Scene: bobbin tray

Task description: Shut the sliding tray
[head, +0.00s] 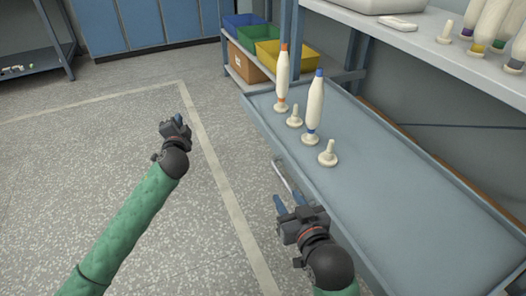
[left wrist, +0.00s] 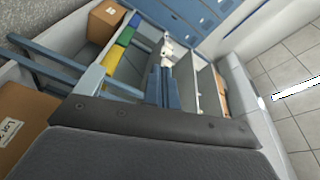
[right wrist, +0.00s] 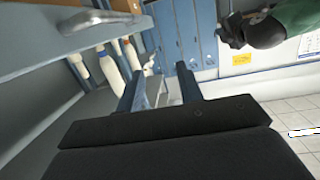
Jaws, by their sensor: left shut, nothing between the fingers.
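The sliding tray (head: 420,215) is a long grey-blue tray that sticks out from under a shelf in the head view. It holds a bobbin with an orange tip (head: 282,78), a bobbin with a blue tip (head: 315,103) and bare pegs. A bar handle (head: 284,176) is on its near side; a handle (right wrist: 85,18) also shows at the upper left of the right wrist view. My right gripper (head: 289,202) is open and empty, close to the handle, with no clear contact. My left gripper (head: 178,118) is shut and empty, over the floor left of the tray.
Blue, green and yellow bins (head: 283,54) and a cardboard box (head: 247,66) stand on a rack behind the tray. An upper shelf (head: 425,42) holds more bobbins at the right. The floor (head: 110,125) left of the tray is open.

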